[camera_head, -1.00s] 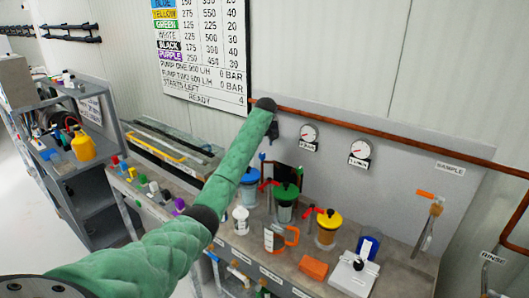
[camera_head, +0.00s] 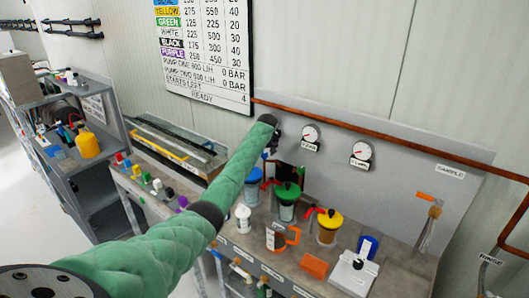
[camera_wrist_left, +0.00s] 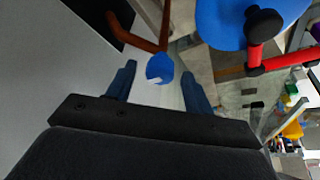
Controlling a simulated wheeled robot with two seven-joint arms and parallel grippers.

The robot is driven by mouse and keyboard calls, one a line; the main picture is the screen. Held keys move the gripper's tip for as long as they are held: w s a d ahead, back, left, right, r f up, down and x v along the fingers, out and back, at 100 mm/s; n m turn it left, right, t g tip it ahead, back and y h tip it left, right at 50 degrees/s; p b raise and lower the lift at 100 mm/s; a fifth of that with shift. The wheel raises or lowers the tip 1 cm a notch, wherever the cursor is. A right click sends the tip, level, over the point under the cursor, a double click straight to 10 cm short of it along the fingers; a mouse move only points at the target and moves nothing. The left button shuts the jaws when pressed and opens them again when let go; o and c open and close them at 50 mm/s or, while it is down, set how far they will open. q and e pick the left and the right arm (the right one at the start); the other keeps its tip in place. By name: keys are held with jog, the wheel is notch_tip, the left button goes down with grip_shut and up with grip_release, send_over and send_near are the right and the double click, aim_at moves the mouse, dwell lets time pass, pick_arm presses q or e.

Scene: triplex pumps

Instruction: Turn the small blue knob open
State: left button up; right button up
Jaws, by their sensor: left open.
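The small blue knob (camera_wrist_left: 160,68) shows in the left wrist view, ahead of my left gripper (camera_wrist_left: 158,76) and between its two open fingers. I cannot tell whether either finger touches it. A white piece shows at the knob's lower edge. In the head view my left gripper (camera_head: 271,146) is a small dark shape at the end of the green arm, in front of the grey back panel and above the blue-lidded jar (camera_head: 251,175). The knob is hard to make out there. My right gripper is in neither view.
The big blue lid (camera_wrist_left: 225,22) and a red handle (camera_wrist_left: 285,62) lie right of the gripper. A copper pipe (camera_wrist_left: 135,38) runs close on the left. Green-lidded (camera_head: 287,193) and yellow-lidded (camera_head: 329,220) jars stand on the bench. Two gauges (camera_head: 310,134) hang on the panel.

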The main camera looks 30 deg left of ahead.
pick_arm(q)
jog(key=c, duration=1)
jog(key=shift+o, duration=0.2)
